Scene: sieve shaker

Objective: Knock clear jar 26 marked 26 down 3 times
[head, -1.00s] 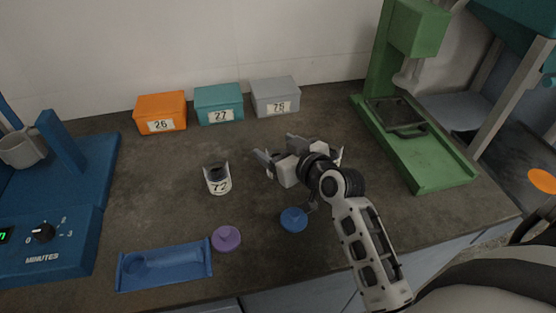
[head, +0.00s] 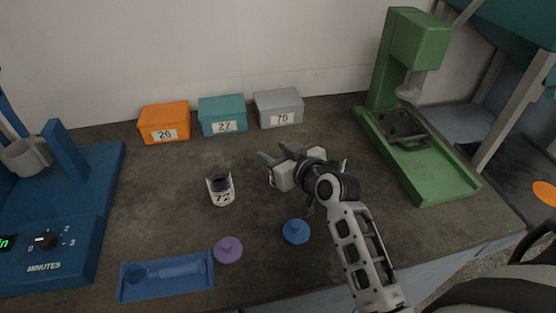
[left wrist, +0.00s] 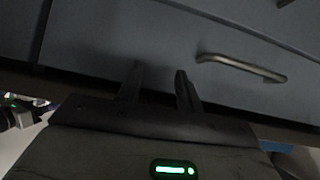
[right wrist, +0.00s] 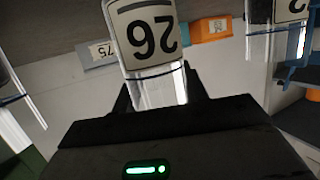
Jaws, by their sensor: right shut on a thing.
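Clear jar 26 (right wrist: 158,90) shows in the right wrist view with its white label "26" upside down in the picture. My right gripper (right wrist: 160,82) is shut on the jar, with a finger at each side of it. In the head view my right gripper (head: 284,170) is over the right middle of the bench; its own body hides most of the jar, so I cannot tell whether the jar touches the bench. My left gripper (left wrist: 158,82) is open and empty in front of a grey cabinet front, out of the head view.
Jar 72 (head: 220,190) stands left of my right gripper. Blue (head: 296,231) and purple (head: 228,249) knobbed discs and a blue tray (head: 166,275) lie in front. Orange (head: 164,122), teal (head: 222,114) and grey (head: 278,107) boxes line the wall. A green press (head: 420,150) stands right, a blue machine (head: 60,220) left.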

